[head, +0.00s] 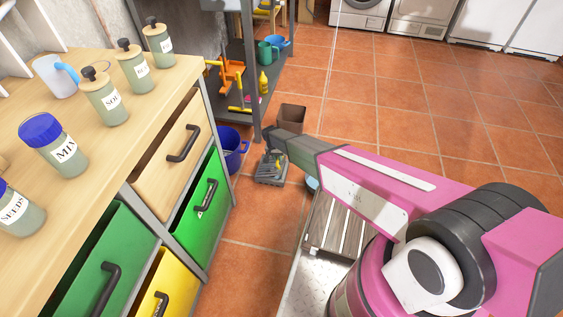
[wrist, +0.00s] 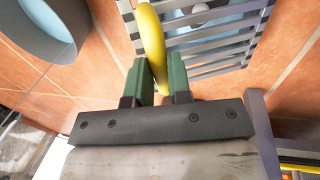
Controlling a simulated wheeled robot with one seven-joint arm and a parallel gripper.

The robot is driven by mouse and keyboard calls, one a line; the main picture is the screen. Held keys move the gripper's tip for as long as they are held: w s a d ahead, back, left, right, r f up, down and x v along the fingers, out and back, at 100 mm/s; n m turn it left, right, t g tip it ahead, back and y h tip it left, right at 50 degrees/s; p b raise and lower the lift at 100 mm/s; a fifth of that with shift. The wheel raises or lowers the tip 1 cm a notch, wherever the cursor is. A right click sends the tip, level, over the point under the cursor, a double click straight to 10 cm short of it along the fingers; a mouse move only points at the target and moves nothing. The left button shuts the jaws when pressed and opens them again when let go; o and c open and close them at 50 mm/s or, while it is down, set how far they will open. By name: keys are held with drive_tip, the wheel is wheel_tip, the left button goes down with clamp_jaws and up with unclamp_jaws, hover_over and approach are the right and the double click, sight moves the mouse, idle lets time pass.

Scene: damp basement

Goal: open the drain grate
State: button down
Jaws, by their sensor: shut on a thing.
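The drain grate (head: 268,180) is a small grey barred panel at floor level, just beyond the drawer unit. In the wrist view its metal bars (wrist: 258,35) fill the top middle, with pale blue showing between them. A curved yellow handle (wrist: 150,25) rises over the grate. My gripper (wrist: 156,76) has its two green fingers shut on this handle, one on each side. In the head view my gripper is small and partly hidden by my arm. I cannot tell whether the grate is lifted off its seat.
A blue bucket (head: 233,150) stands left of the grate, beside the open green drawer (head: 199,207). A brown bin (head: 292,119) and a shelf rack (head: 247,70) stand behind. A slatted wooden surface (head: 336,226) lies in front. The tiled floor (head: 400,110) is clear at the back right.

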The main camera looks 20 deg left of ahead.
drive_tip(key=s+a+r+h, duration=0.1)
drive_tip(key=a+r+h, duration=0.3)
drive_tip(key=a, duration=0.8)
drive_tip(key=shift+s+r+t+h, duration=0.2)
drive_tip(key=shift+t+h, duration=0.1)
drive_tip(key=shift+h, duration=0.1)
drive_tip(key=c, duration=1.1)
unclamp_jaws()
drive_tip(key=shift+o, duration=0.2)
drive_tip(key=shift+r, duration=0.1)
drive_tip(key=shift+r, duration=0.1)
drive_tip(key=v, duration=1)
drive_tip(key=shift+a+r, duration=0.15)
drive_tip(key=shift+a, duration=0.1)
